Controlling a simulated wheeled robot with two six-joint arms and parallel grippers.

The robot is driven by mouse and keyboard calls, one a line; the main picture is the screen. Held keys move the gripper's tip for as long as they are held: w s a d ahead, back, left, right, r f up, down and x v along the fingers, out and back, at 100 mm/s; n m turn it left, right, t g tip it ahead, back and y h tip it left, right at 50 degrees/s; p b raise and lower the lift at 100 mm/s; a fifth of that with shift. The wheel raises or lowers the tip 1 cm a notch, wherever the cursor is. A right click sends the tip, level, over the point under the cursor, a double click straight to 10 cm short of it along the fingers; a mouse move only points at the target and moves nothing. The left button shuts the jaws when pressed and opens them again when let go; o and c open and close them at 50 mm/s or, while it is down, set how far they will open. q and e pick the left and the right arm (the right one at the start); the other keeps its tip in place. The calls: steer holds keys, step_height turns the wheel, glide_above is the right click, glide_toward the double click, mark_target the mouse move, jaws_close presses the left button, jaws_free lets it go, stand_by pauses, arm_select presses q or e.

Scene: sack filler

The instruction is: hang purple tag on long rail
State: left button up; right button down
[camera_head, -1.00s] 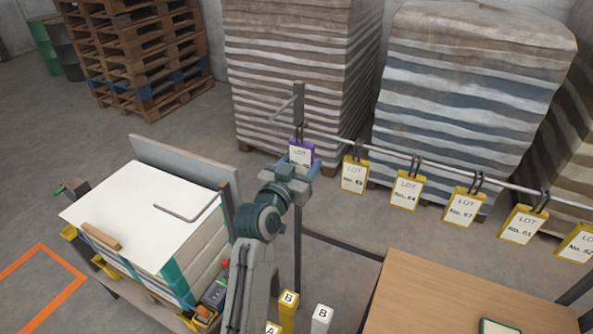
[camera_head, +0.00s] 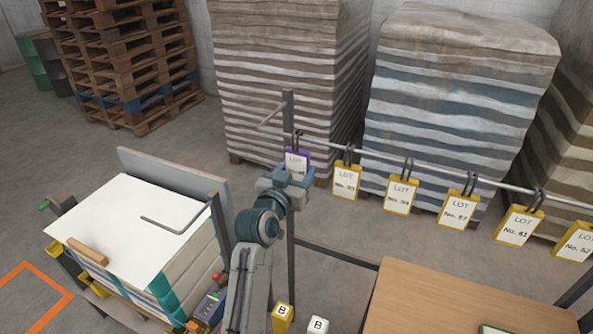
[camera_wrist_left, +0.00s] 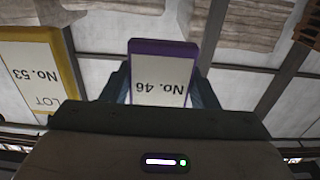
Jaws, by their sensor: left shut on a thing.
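The purple tag (camera_head: 297,162) has a white face and dark hooks on top. It hangs upright in my left gripper (camera_head: 293,176), at the left end of the long rail (camera_head: 390,153). The left gripper is shut on its lower part. The tag's hooks are at the height of the rail, but I cannot tell whether they are over it. In the left wrist view the purple tag (camera_wrist_left: 162,75) reads No. 46, upside down, between the two fingers (camera_wrist_left: 162,92). My right gripper is not in view.
Several yellow tags hang along the rail, the nearest being a yellow tag (camera_head: 346,182) just to the right. A dark post (camera_head: 289,110) with a short peg (camera_head: 271,115) stands at the rail's left end. A wooden table (camera_head: 470,295) is at lower right. Wrapped stacks stand behind.

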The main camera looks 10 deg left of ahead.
arm_select(q)
steer(key=o, duration=0.9)
steer(key=shift+o, duration=0.2)
steer(key=shift+s, duration=0.1)
